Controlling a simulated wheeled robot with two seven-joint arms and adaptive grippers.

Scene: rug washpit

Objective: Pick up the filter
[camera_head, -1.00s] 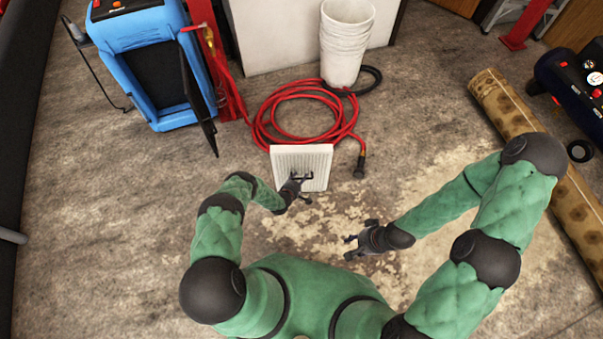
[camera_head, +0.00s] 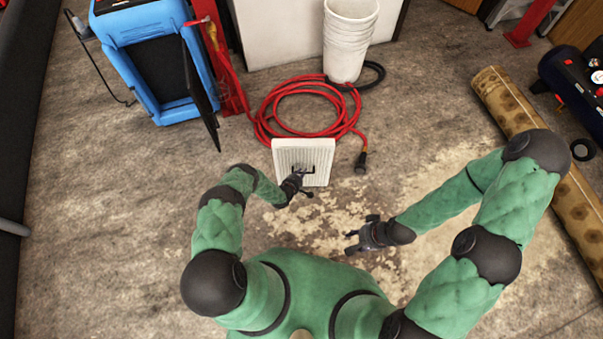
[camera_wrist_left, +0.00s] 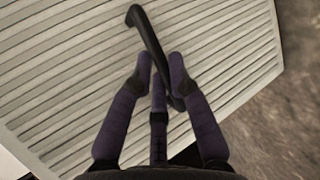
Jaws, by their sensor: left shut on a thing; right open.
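The filter (camera_head: 315,150) is a white, square, pleated panel with a black handle, standing in front of the red hose in the head view. Its ribbed face fills much of the left wrist view (camera_wrist_left: 60,60). My left gripper (camera_head: 299,179) is at its face and is shut on the black handle (camera_wrist_left: 151,40), which runs between the fingers (camera_wrist_left: 160,75). My right gripper (camera_head: 352,242) is open and empty, to the right of and nearer than the filter. I cannot tell whether the filter's lower edge touches the floor.
A coiled red hose (camera_head: 266,118) lies just behind the filter. Stacked white buckets (camera_head: 348,50) stand behind it, a blue machine (camera_head: 135,55) at back left. A rolled rug (camera_head: 505,100) lies at right. The floor between is clear.

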